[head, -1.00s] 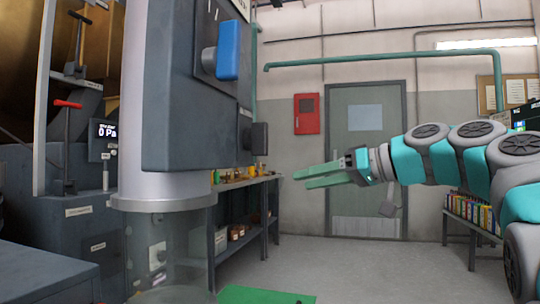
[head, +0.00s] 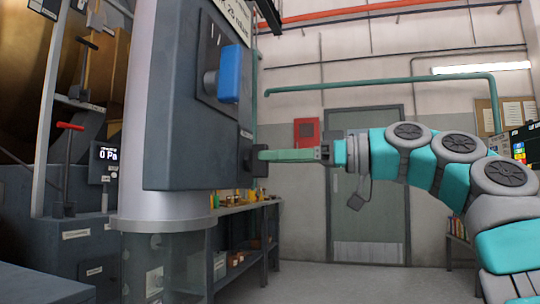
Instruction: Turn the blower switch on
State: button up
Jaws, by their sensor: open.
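A grey cabinet (head: 190,140) is fixed to a pale column at the left. On its front is a switch with a blue handle (head: 230,74), standing upright on a dark plate. A small dark block (head: 246,162) sticks out from the cabinet's right side, lower down. I cannot read which of these is labelled as the blower switch. My gripper (head: 262,155) has long green fingers pointing left, with the tips in front of or beside the dark block. I cannot tell whether they touch it. The fingers are open and hold nothing visible; they overlap edge-on. They are below and right of the blue handle.
A display (head: 104,155) at the left reads 0 Pa. A red-handled lever (head: 70,127) stands beside it. A workbench (head: 235,207) with small items runs behind the cabinet. A red wall box (head: 306,131) and a door (head: 365,220) are at the back. The floor ahead is open.

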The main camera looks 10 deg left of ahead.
jog(key=shift+w+a, duration=0.1)
jog(key=shift+a, duration=0.75)
jog(key=shift+c, duration=0.3)
grip_shut()
